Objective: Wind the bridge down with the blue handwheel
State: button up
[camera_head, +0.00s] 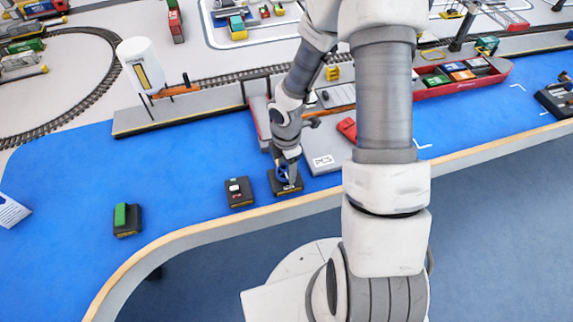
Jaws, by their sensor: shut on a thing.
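The blue handwheel (282,171) sits on a small dark box (285,187) near the table's front edge. My gripper (287,172) is over this box, shut on the handwheel, and hides part of it. The bridge is hard to make out. A structure with a red edge and grey deck (259,112) stands behind my gripper, partly hidden by my arm, and I cannot tell whether it is the bridge or whether it is raised.
A control box with a white knob (239,192) stands just left of the handwheel box. A box with a green part (126,219) is farther left. A grey panel (323,161) lies to the right. A red ship (465,78) is at the back right.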

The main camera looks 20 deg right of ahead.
aim_at(287, 171)
dwell(0.5)
jog(key=o, duration=1.4)
jog(key=shift+c, duration=0.2)
notch_tip(287, 171, up, 18)
jog(key=p, duration=0.5)
jog(key=shift+f, duration=0.25)
